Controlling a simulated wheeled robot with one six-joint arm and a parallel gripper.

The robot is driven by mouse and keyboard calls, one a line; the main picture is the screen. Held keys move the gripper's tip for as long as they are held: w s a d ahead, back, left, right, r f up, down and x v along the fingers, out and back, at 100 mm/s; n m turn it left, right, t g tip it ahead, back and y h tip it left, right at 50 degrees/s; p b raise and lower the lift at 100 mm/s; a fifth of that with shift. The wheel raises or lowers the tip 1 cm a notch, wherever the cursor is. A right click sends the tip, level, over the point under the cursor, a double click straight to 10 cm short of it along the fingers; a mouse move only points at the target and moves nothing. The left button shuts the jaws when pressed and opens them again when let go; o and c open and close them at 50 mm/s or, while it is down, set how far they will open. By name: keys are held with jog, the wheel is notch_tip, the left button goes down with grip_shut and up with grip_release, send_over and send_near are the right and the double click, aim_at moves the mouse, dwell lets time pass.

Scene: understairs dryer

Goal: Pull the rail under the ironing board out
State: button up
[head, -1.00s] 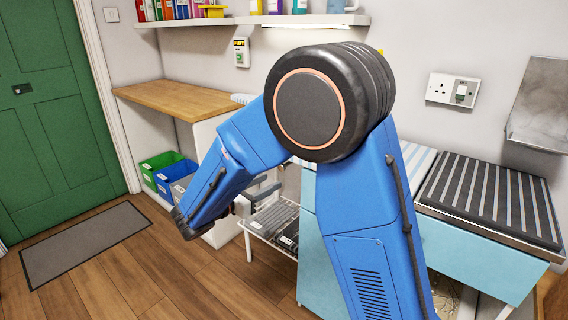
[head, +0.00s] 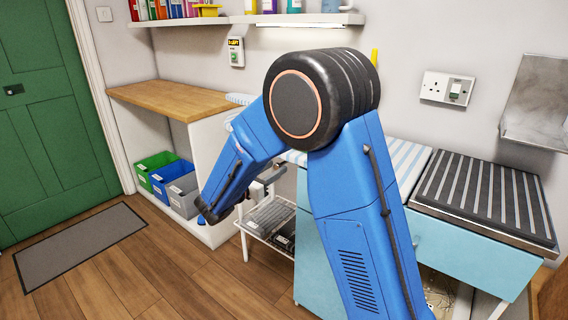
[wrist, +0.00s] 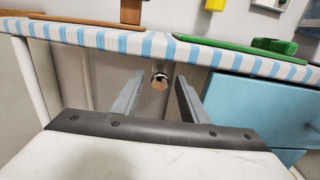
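The ironing board has a blue-and-white striped cover; its front edge (wrist: 85,36) crosses the top of the wrist view. In the head view part of the striped cover (head: 407,157) shows right of my arm. Under the board, a round shiny metal end of the rail (wrist: 160,82) points toward the wrist camera; the rest of the rail is hidden. My gripper (wrist: 160,77) is open, with one finger on each side of the rail end and visible gaps between. In the head view my gripper (head: 262,188) is mostly hidden behind my arm.
A light-blue drawer front (wrist: 245,105) lies to the right under the board. A green item (wrist: 235,52) and wooden pieces lie on top. A low white rack (head: 268,218) stands below my gripper.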

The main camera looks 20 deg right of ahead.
jog(key=shift+x, duration=3.15)
jog(key=shift+c, duration=0.2)
grip_shut()
